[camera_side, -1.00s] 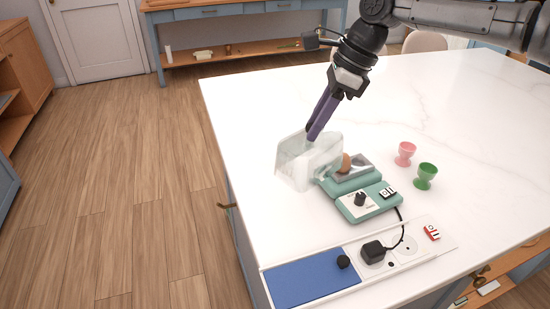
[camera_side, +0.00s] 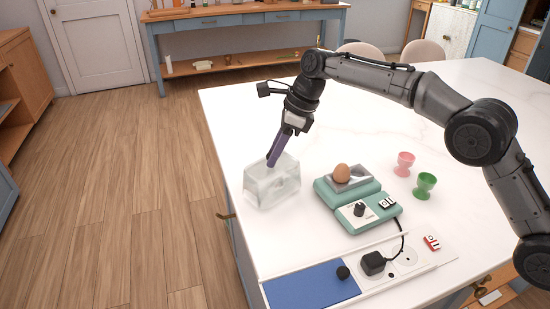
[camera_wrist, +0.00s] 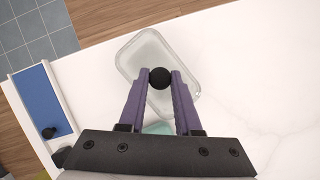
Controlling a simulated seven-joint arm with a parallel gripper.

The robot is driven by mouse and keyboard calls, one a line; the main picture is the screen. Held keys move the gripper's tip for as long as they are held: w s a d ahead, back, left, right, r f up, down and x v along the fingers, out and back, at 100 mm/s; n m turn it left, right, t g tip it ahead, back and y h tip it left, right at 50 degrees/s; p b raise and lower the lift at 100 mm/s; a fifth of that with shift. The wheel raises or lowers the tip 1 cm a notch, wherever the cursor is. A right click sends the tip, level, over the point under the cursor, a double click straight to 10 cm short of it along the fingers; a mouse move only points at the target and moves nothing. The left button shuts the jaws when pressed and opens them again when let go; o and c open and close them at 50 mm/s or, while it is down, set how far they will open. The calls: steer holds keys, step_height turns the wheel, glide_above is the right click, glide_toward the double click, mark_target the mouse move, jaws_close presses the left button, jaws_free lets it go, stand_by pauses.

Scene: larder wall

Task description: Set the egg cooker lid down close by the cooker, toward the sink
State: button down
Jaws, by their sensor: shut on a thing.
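The clear, boxy egg cooker lid (camera_side: 264,186) is at the left edge of the white counter, left of the cooker. My gripper (camera_side: 272,161) is shut on its black knob, which shows between the purple fingers in the wrist view (camera_wrist: 160,78). The lid (camera_wrist: 133,50) looks level there. I cannot tell whether its underside touches the counter. The green egg cooker (camera_side: 352,203) stands uncovered, with a brown egg (camera_side: 342,172) on its metal tray. In the wrist view the cooker is mostly hidden behind my gripper. I cannot make out a sink.
A pink egg cup (camera_side: 404,164) and a green egg cup (camera_side: 425,185) stand right of the cooker. A blue panel (camera_side: 312,285) and a socket strip with a black plug (camera_side: 373,263) lie in front. The counter's left edge is close to the lid.

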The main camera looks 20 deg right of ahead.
steer(key=shift+f, duration=0.9)
steer(key=shift+f, duration=0.1)
steer(key=c, duration=0.6)
jaws_free()
steer(key=v, duration=1.2)
steer(key=shift+s+d, duration=0.15)
steer(key=shift+d, duration=0.05)
